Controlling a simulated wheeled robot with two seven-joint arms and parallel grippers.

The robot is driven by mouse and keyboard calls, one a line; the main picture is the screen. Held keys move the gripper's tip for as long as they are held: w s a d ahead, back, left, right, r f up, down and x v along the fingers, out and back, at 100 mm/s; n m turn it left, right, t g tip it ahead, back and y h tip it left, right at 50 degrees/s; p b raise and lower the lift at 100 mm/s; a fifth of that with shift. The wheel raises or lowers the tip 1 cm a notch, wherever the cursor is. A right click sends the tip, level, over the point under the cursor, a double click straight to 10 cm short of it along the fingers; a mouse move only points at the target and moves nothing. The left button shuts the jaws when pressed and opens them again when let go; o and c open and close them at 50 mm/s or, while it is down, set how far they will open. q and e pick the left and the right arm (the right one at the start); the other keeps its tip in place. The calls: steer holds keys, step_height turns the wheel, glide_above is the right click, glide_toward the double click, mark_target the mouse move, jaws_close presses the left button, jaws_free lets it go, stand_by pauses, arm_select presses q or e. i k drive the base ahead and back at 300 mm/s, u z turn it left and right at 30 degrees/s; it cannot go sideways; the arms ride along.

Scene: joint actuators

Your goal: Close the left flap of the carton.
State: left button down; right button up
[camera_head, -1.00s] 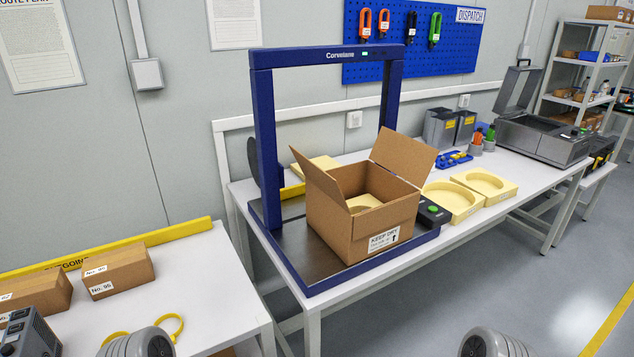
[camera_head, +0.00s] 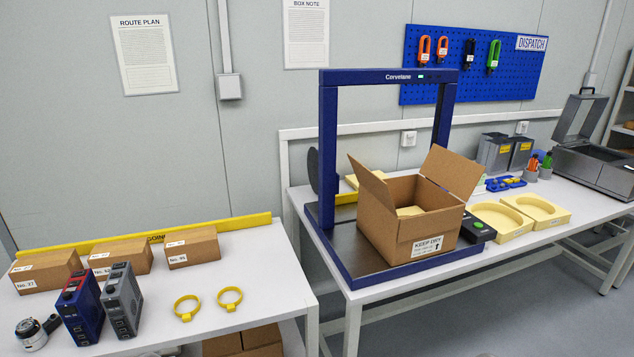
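The open brown cardboard carton (camera_head: 404,228) stands on the dark plate of the blue strapping frame, with a "KEEP DRY" label on its front. Its left flap (camera_head: 371,182) stands up, leaning outward to the left. Its right flap (camera_head: 452,172) also stands up, leaning outward to the right. Pale yellow foam (camera_head: 409,211) shows inside; the rest of the inside is hidden by the walls. Neither of my grippers is in view.
The blue arch (camera_head: 328,150) rises behind and left of the carton. Yellow foam inserts (camera_head: 494,222) lie right of it. On the left table are small cartons (camera_head: 193,248), two devices (camera_head: 122,300) and yellow rings (camera_head: 187,307). The left table's right part is bare.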

mark_target(378, 188)
steer(key=u, duration=0.35)
steer(key=k, duration=0.8)
steer(key=z, duration=0.7)
steer(key=i, duration=1.65)
steer(key=u, duration=0.35)
